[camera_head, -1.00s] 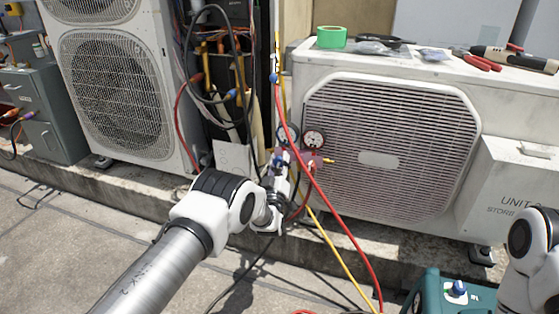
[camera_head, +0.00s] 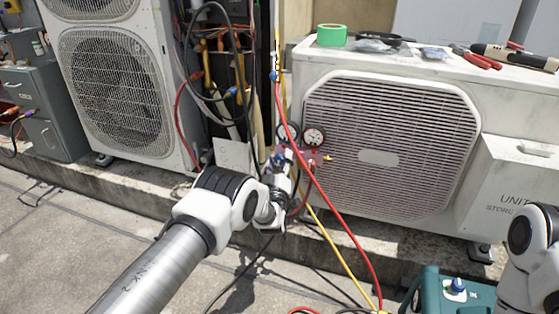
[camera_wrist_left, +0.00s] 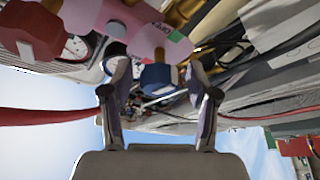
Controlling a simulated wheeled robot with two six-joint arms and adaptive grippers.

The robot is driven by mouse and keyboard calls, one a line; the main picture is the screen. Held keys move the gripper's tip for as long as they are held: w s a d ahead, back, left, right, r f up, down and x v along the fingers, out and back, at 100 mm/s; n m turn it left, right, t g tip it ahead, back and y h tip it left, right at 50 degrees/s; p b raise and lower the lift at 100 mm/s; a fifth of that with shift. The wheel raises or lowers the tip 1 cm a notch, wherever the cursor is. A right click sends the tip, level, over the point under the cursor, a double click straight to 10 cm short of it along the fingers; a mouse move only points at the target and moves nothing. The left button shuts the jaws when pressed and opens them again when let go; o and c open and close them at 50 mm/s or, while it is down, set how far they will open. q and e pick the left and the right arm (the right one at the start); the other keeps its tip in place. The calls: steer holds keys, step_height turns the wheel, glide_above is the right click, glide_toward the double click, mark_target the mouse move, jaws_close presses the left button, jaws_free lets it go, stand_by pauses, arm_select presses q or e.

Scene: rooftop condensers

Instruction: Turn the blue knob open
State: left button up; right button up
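The blue knob (camera_wrist_left: 158,77) sits on the pink-red gauge manifold (camera_wrist_left: 120,22), which is upside down in the left wrist view. My left gripper (camera_wrist_left: 159,78) is open, with one finger on each side of the knob and a small gap visible on both sides. In the head view the manifold (camera_head: 311,158), with two round gauges, hangs before the right condenser. There my left gripper (camera_head: 284,163) is at its left end and mostly hides the knob. My right gripper is out of view.
Red (camera_head: 328,205) and yellow (camera_head: 335,245) hoses run down past the manifold, close to my left gripper. A teal machine (camera_head: 432,296) with another blue-topped part stands at lower right. The condenser (camera_head: 390,150) is just behind. Open paving lies at lower left.

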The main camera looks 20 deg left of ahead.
arm_select(q)
steer(key=v, duration=1.2)
